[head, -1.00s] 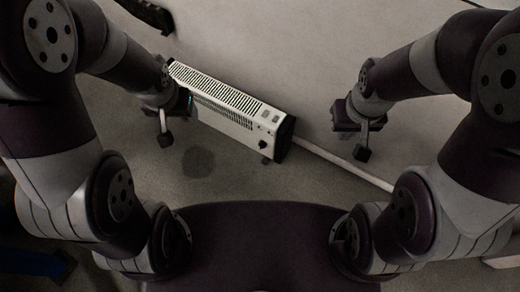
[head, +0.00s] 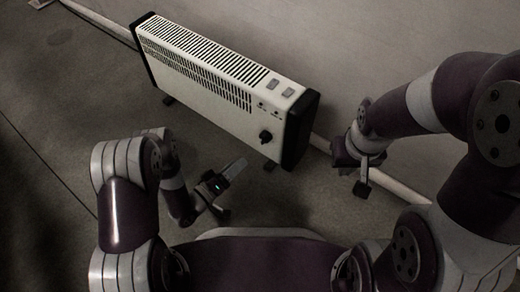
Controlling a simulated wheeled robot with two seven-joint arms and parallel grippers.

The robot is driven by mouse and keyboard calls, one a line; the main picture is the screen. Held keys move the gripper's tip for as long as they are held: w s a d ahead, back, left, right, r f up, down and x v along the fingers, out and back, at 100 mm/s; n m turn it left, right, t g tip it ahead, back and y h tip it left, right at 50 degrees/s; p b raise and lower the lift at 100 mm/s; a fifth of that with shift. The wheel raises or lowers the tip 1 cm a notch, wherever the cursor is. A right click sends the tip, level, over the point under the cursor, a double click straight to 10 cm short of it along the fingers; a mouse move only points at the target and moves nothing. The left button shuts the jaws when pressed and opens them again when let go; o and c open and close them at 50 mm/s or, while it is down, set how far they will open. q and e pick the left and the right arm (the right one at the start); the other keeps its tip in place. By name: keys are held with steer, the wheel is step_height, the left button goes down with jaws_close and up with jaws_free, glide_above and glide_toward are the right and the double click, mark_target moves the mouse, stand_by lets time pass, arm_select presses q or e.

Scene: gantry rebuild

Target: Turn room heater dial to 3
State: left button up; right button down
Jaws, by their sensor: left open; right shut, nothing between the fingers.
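The room heater (head: 195,92) is a white, slatted box with black end caps, standing on the floor by the wall. My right gripper (head: 363,188) is shut and empty, to the right of the heater, near the wall's base.
Two grey switches (head: 281,88) sit on the heater's top at the right end. A pale skirting strip (head: 395,186) runs along the wall (head: 375,40) behind the heater. The floor (head: 60,120) left of the heater is clear.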

mark_target(262, 142)
arm_select(q)
steer(key=b+x, duration=0.5)
steer(key=x, duration=0.6)
steer(key=shift+s, duration=0.1)
steer(key=shift+w+d, duration=0.25)
steer(key=shift+r, duration=0.1)
steer(key=c, duration=1.1)
